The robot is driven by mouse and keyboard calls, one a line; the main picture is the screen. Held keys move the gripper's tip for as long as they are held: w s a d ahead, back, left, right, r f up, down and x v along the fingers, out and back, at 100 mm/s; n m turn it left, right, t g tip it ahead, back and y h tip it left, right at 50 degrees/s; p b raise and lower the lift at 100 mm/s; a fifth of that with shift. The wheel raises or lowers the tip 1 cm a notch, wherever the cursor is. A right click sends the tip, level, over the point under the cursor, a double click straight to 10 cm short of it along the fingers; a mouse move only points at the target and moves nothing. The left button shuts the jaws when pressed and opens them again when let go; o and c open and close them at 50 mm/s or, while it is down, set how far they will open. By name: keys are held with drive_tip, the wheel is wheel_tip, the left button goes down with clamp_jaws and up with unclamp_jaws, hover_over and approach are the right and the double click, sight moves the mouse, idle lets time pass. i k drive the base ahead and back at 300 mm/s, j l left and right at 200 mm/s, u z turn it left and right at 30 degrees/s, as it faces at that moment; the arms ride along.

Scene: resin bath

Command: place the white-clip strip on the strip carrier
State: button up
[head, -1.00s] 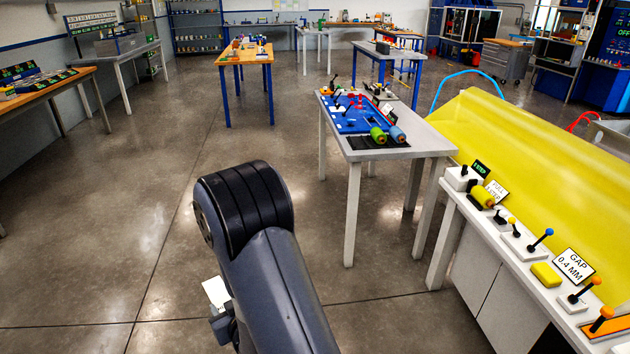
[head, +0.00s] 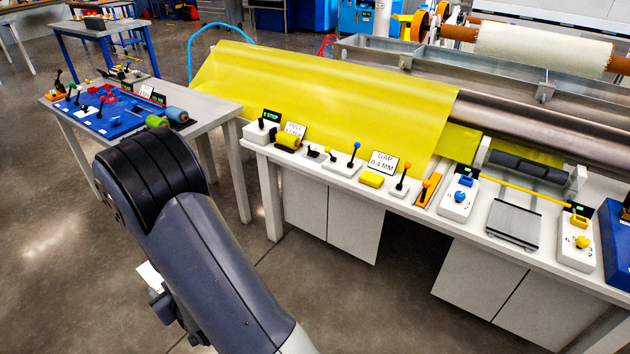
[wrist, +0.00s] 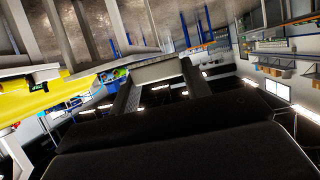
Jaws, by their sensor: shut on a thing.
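My gripper (wrist: 160,74) shows in the wrist view with its two dark fingers closed on a pale flat piece (wrist: 158,69). In the head view a white edge of this piece (head: 149,275) sticks out left of my forearm, well away from the benches. The gripper there is mostly hidden behind the arm. I cannot make out clips on the held piece, so I cannot tell whether it is the white-clip strip. I cannot identify the strip carrier for sure. A grey flat plate (head: 512,223) lies on the white bench at right.
The white bench (head: 340,196) carries a yellow sheet (head: 330,100), a gap sign (head: 384,162), several levers and a blue-knobbed control box (head: 459,198). A side table (head: 205,103) with a blue panel (head: 105,112) stands at left. The floor before the bench is free.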

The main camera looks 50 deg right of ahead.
sight(514, 222)
drive_tip(key=z, duration=1.55)
drive_tip(key=i+l+z, duration=0.1)
drive_tip(key=z, duration=0.35)
drive_tip(key=i+z, duration=0.1)
drive_tip(key=z, duration=0.35)
drive_tip(key=i+l+z, duration=0.1)
drive_tip(key=z, duration=0.35)
drive_tip(key=i, duration=0.7)
